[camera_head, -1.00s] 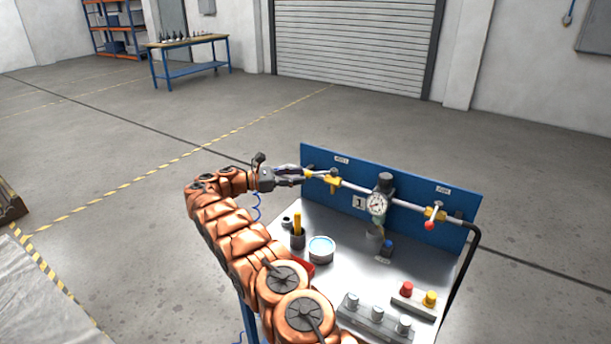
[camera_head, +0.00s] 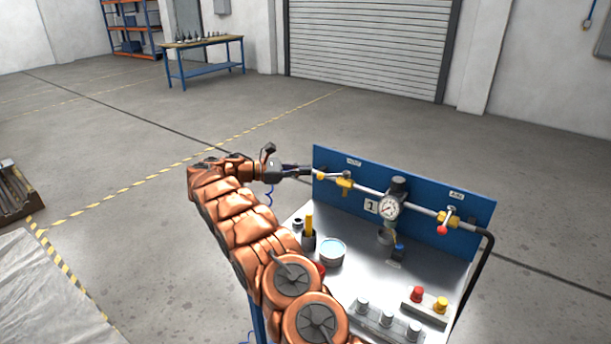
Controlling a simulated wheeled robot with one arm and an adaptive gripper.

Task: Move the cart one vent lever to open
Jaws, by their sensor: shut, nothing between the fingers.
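The cart's blue panel (camera_head: 415,225) stands upright along the back of the steel cart top. A pipe runs across it with a round gauge (camera_head: 390,207) in the middle, beside a "1" plate (camera_head: 371,206). A yellow valve (camera_head: 345,184) is on the left of the pipe. Another yellow valve (camera_head: 447,216) is on the right, with a red-tipped lever (camera_head: 442,230) hanging down. The small labels above both valves are too small to read. My gripper (camera_head: 309,171) is shut and empty at the panel's left edge, left of the left valve; I cannot tell whether it touches anything.
On the cart top are a cup with a yellow-handled tool (camera_head: 309,234), a round tin (camera_head: 332,252), red and yellow buttons (camera_head: 429,302) and several grey knobs (camera_head: 387,319). My arm covers the cart's left front.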

